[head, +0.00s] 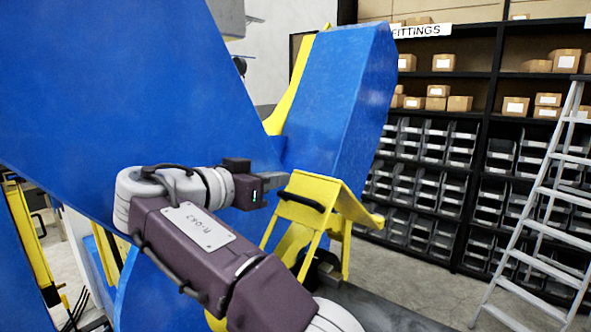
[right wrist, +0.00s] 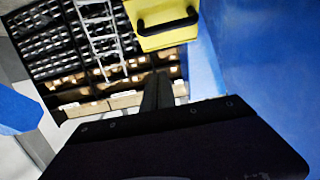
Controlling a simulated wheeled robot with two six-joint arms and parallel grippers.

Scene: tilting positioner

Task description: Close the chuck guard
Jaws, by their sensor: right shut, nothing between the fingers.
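The chuck guard (head: 325,187) is a yellow cover with a black bar handle (head: 301,202) on its face, in the middle of the head view. It stands in front of the blue positioner body; I cannot tell how far it is swung. In the right wrist view the guard (right wrist: 150,10) and its handle (right wrist: 168,23) are at the top centre, beyond the fingertips. My right gripper (head: 284,180) is shut and empty, just left of the guard's upper edge and apart from the handle. It also shows in the right wrist view (right wrist: 157,88). My left gripper is out of view.
Large blue positioner panels (head: 90,90) fill the left, close to my right arm, and a blue upright (head: 340,95) rises behind the guard. Black shelves with bins (head: 425,140) and a stepladder (head: 540,200) stand at the right. Grey floor (head: 400,265) lies open before the shelves.

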